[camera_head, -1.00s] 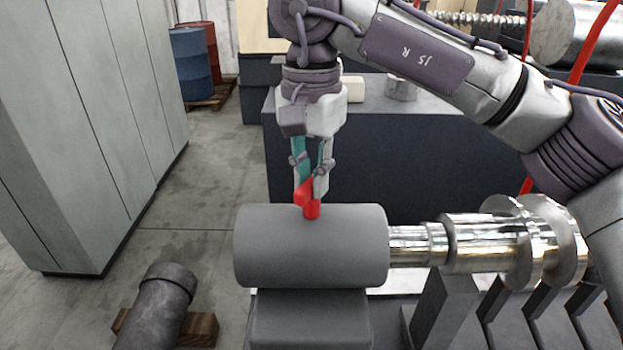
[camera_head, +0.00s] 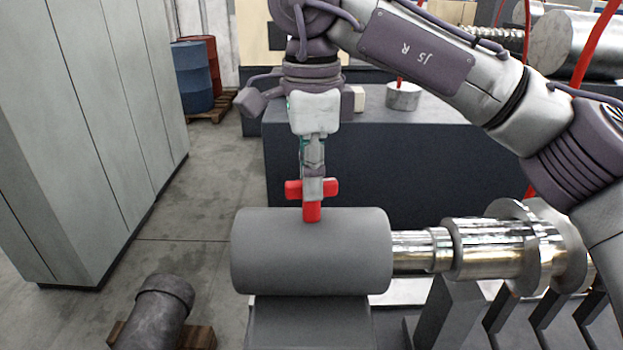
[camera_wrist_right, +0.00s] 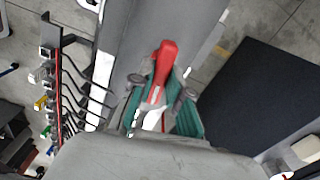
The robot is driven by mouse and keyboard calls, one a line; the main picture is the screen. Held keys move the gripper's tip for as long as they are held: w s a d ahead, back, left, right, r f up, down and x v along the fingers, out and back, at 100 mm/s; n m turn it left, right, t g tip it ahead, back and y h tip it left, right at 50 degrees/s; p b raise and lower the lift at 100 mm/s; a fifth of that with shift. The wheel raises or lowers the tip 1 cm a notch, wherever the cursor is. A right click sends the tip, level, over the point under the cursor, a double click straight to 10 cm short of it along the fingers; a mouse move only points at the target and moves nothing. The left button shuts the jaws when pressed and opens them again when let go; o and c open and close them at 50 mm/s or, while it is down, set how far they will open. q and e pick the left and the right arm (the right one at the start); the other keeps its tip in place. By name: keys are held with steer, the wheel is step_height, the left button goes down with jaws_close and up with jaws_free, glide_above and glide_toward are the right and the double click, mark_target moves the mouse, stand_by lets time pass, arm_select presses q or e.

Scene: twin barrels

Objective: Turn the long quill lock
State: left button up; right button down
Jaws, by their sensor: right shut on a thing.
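The quill lock is a red handle (camera_head: 312,205) standing on top of a grey cylindrical housing (camera_head: 311,262). Its crossbar now lies across the head view, left to right. My right gripper (camera_head: 313,182) comes down from above and is shut on the red handle. In the right wrist view the red lock (camera_wrist_right: 163,65) sits between the green-lined fingers of my right gripper (camera_wrist_right: 160,98). The fingers hide part of the handle. My left gripper does not show in either view.
A shiny stepped metal shaft (camera_head: 490,245) extends right from the housing. A dark workbench (camera_head: 385,150) stands behind. Grey cabinets (camera_head: 80,140) stand at left, and a dark pipe (camera_head: 155,312) rests on wood at lower left.

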steer(key=shift+m, duration=0.7)
steer(key=shift+r, duration=0.1)
steer(key=c, duration=1.1)
jaws_free()
step_height(320, 180, up, 12)
steer(key=shift+f, duration=0.1)
